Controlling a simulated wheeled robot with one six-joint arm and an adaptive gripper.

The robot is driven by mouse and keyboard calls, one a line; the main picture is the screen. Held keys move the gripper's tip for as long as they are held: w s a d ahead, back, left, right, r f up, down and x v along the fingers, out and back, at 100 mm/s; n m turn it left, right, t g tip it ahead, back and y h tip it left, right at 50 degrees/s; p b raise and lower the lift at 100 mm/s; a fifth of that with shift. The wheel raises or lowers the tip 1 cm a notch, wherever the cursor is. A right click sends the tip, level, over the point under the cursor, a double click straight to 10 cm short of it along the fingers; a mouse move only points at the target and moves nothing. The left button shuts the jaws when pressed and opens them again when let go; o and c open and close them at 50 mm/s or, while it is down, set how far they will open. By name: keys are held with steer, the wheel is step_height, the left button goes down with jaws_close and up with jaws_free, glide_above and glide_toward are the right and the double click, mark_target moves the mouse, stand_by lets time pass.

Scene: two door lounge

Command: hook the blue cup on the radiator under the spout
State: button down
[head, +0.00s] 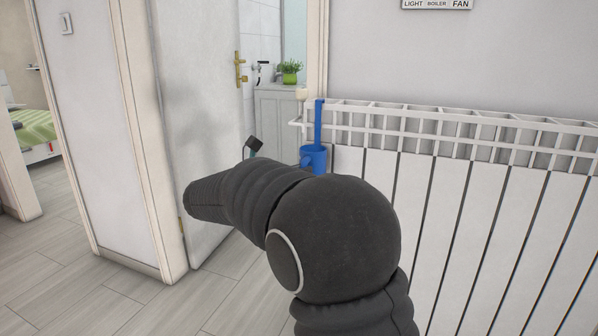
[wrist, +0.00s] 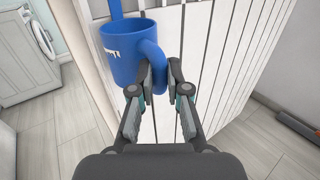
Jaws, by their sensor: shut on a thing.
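The blue cup (head: 313,160) is upright against the left end of the white radiator (head: 460,190). A flat blue strip (head: 319,122) rises from the cup to the radiator's top rail. I cannot tell whether the strip is hooked over the rail. In the wrist view the cup (wrist: 128,50) shows a small white mark, and its handle (wrist: 152,52) points toward my gripper (wrist: 159,72). My gripper is shut on the handle. In the head view my arm hides most of my gripper. I see no spout that I can make out.
An open white door (head: 200,120) stands left of the radiator, with a cabinet and a green plant (head: 290,72) behind it. In the wrist view a white washing machine (wrist: 40,50) is at the upper left. Grey floor (head: 70,270) lies clear at the left.

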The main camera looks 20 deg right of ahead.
steer(key=shift+f, duration=0.3)
steer(key=c, duration=0.6)
jaws_free()
steer(key=shift+s, duration=0.1)
steer(key=shift+s+a+p, duration=0.2)
steer(key=shift+s+a, duration=0.7)
steer(key=shift+s, duration=0.3)
steer(key=shift+s+a+p, duration=0.25)
steer(key=shift+s+a, duration=0.6)
steer(key=shift+s, duration=0.3)
steer(key=shift+s+a+p, duration=0.2)
steer(key=shift+s+a, duration=0.7)
steer(key=shift+s, duration=0.3)
